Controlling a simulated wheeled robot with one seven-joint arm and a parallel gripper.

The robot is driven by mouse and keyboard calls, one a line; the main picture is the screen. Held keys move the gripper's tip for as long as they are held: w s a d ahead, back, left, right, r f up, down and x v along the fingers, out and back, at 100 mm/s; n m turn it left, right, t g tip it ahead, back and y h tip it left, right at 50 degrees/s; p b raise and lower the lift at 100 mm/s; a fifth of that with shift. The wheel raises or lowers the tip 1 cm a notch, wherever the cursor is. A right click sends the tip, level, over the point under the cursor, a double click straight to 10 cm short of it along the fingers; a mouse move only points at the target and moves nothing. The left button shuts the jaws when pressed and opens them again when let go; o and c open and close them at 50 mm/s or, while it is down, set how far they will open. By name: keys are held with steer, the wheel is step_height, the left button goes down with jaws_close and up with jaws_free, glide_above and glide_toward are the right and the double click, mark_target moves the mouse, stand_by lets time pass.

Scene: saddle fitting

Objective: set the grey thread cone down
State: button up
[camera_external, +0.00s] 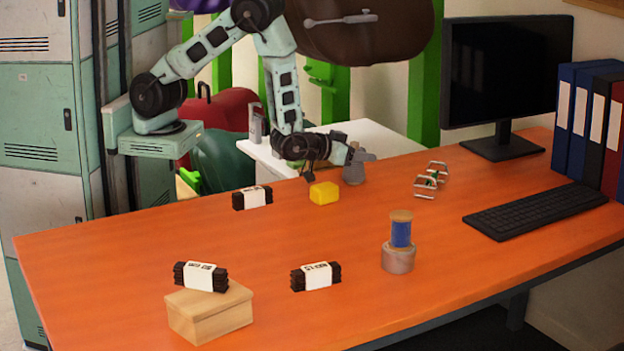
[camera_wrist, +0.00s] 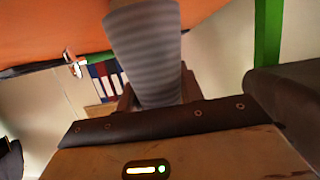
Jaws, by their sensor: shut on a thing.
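The grey thread cone (camera_external: 353,172) is at the far edge of the orange table in the external view, in the jaws of my gripper (camera_external: 362,156). In the wrist view the cone (camera_wrist: 146,55) is large, ribbed and grey, and it sits between the two fingers of my gripper (camera_wrist: 157,90). My gripper is shut on it. In the external view the cone looks upright, with its lower end at or just above the tabletop. I cannot tell whether it touches the table.
The orange table (camera_external: 250,250) has a yellow block (camera_external: 324,193) left of the cone and metal stirrups (camera_external: 431,180) to its right. A blue spool (camera_external: 401,233) stands on a round tin (camera_external: 398,258) nearer the front.

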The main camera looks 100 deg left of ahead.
steer(key=shift+f, duration=0.2)
steer(key=o, duration=1)
steer(key=shift+o, duration=0.2)
steer(key=shift+r, duration=0.15)
